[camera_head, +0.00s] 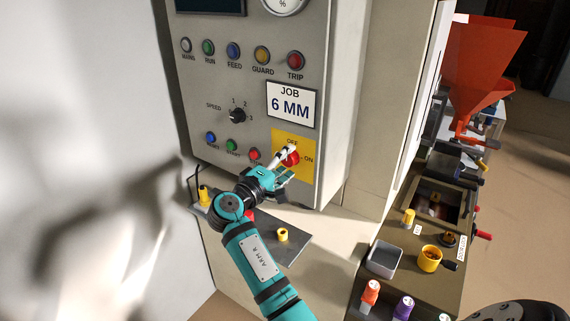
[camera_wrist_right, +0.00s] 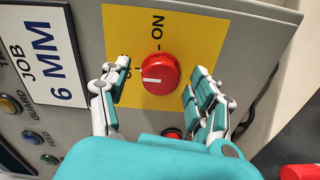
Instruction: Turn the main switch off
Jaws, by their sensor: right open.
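The main switch is a red round knob (camera_head: 291,158) on a yellow plate (camera_head: 280,138) low on the grey control panel, marked OFF above and ON to its right. In the right wrist view the knob (camera_wrist_right: 157,74) has a white mark on its left half, pointing left, towards the OFF lettering, which a finger partly hides. ON reads at the top there. My right gripper (camera_head: 283,165) is open in front of the plate. In the wrist view its fingers (camera_wrist_right: 158,92) stand either side of the knob, with visible gaps. My left gripper is not in view.
A speed selector (camera_head: 237,116), small buttons and coloured lamps sit on the panel around the switch. A dark shelf (camera_head: 290,247) with yellow parts lies below.

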